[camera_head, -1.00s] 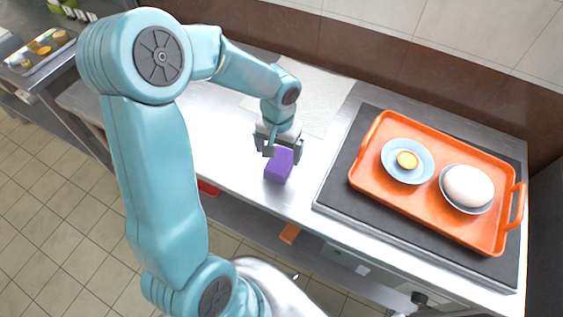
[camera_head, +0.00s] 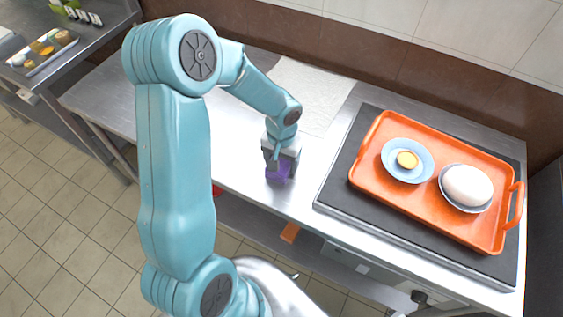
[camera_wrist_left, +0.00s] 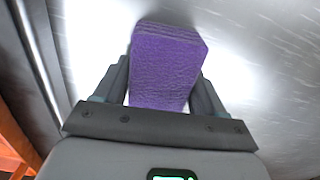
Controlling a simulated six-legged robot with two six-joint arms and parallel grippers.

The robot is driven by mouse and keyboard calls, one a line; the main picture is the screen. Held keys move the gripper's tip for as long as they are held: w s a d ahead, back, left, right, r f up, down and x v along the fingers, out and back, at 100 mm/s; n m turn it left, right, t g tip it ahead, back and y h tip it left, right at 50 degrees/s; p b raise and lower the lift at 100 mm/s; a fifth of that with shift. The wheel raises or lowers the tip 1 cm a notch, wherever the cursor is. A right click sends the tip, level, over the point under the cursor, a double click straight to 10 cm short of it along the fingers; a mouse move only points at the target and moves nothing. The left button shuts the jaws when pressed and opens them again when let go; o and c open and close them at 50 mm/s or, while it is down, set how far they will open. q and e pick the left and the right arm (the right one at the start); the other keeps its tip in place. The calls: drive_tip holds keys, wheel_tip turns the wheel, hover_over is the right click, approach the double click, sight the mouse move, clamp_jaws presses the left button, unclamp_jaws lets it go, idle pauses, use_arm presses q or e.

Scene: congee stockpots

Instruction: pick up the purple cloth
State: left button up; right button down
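The purple cloth (camera_head: 278,172) is a small folded block on the steel counter, left of the black slab. It also shows in the left wrist view (camera_wrist_left: 165,65), with a ribbed upper edge. My left gripper (camera_head: 281,166) is down over the cloth from above, partly hiding it. In the left wrist view its two fingers stand on either side of the cloth (camera_wrist_left: 160,88), close to its sides. Whether they press on it I cannot tell for sure. My right gripper is in neither view.
An orange tray (camera_head: 375,186) with a blue bowl (camera_head: 392,166) and a bowl holding a white rounded thing (camera_head: 466,185) sits on a black slab (camera_head: 335,187) at the right. A pale sheet (camera_head: 303,97) lies behind my gripper. The counter (camera_head: 232,143) is clear on the left.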

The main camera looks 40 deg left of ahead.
use_arm(q)
drive_tip(key=shift+w+r, duration=0.1)
drive_tip(key=shift+r, duration=0.2)
wheel_tip(320, 180, up, 20)
drive_tip(key=shift+f+p, duration=0.25)
drive_tip(key=shift+p, duration=0.05)
